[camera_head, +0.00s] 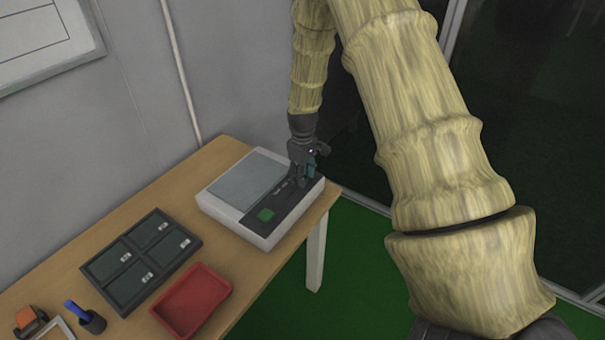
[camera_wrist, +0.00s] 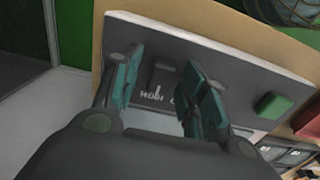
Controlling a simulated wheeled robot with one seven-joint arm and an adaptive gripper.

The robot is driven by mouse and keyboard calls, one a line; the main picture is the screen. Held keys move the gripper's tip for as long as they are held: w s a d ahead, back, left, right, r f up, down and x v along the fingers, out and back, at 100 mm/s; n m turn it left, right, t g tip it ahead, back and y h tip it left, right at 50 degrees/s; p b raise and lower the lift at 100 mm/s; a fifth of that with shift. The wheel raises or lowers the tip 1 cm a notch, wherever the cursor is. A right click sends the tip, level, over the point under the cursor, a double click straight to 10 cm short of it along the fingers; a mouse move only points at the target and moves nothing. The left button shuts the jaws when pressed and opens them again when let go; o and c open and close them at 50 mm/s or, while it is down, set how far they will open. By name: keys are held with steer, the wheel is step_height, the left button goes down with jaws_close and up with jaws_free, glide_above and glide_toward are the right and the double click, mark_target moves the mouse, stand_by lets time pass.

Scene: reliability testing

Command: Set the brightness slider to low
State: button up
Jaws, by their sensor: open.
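The device (camera_head: 243,231) is a white box on the table with a grey screen (camera_head: 247,179) and a dark control panel (camera_head: 283,206). A green button (camera_head: 266,215) is at the panel's near end; it also shows at the right in the wrist view (camera_wrist: 272,105). My gripper (camera_head: 304,176) is over the panel's far right end and hides part of it. In the wrist view my gripper (camera_wrist: 162,72) is open. A small dark block, seemingly the slider knob (camera_wrist: 162,76), shows between its teal fingers, beside white lettering too small to read surely. I cannot tell whether the fingers touch it.
On the wooden table (camera_head: 120,222), a dark tray with lidded compartments (camera_head: 112,283) and a red tray (camera_head: 222,287) lie to the left. A grey wall stands behind.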

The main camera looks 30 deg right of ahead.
mark_target(287, 198)
jaws_close()
steer(key=s+a, duration=0.1)
steer(key=a, duration=0.1)
steer(key=s+a, duration=0.1)
steer(key=a, duration=0.2)
steer(key=s+a, duration=0.1)
steer(key=a, duration=0.1)
steer(key=shift+a+p, duration=0.3)
steer(key=shift+p, duration=0.1)
jaws_free()
steer(key=shift+s+a, duration=0.1)
steer(key=shift+a, duration=0.15)
steer(key=shift+d, duration=0.1)
steer(key=shift+d+r, duration=0.1)
step_height(287, 198, up, 12)
